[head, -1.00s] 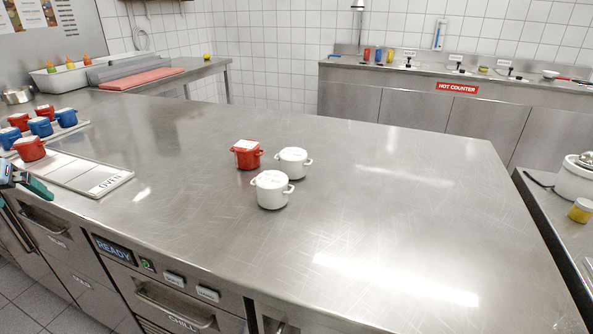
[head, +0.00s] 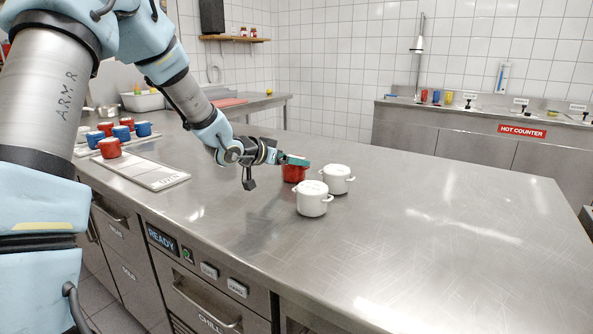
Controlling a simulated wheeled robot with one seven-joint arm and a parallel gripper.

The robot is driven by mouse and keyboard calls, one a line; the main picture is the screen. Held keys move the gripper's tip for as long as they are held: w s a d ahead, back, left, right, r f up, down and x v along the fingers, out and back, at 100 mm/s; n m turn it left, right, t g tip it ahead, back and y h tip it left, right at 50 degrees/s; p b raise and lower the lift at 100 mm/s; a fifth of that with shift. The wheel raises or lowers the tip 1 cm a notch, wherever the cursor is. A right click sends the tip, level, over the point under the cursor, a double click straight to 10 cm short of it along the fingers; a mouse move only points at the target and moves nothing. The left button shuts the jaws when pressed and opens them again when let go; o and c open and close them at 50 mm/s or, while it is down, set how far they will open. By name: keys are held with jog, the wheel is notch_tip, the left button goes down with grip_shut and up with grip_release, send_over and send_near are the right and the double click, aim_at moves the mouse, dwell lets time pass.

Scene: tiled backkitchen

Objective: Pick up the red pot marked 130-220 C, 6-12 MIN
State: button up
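A red pot (head: 296,174) stands on the steel worktop behind two white pots. My arm reaches in from the left, and my gripper (head: 296,160) is at the top of this red pot. The green fingertip part covers the pot's lid, so any marking there is hidden. I cannot tell whether the fingers touch the pot or how far apart they are. More red pots, one of them in front (head: 110,148), stand at the left with blue pots; their markings are too small to read.
A white pot (head: 314,200) stands just in front of the red pot, and another white pot (head: 337,180) stands right beside it. The right part of the worktop (head: 440,235) is clear.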

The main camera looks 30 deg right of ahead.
jog(key=shift+f+p+x, duration=0.25)
jog(key=shift+p+x, duration=0.3)
jog(key=shift+x, duration=2.15)
jog(key=shift+w+a, duration=0.1)
jog(key=shift+a, duration=0.15)
jog(key=shift+c, duration=0.2)
jog(key=c, duration=1.4)
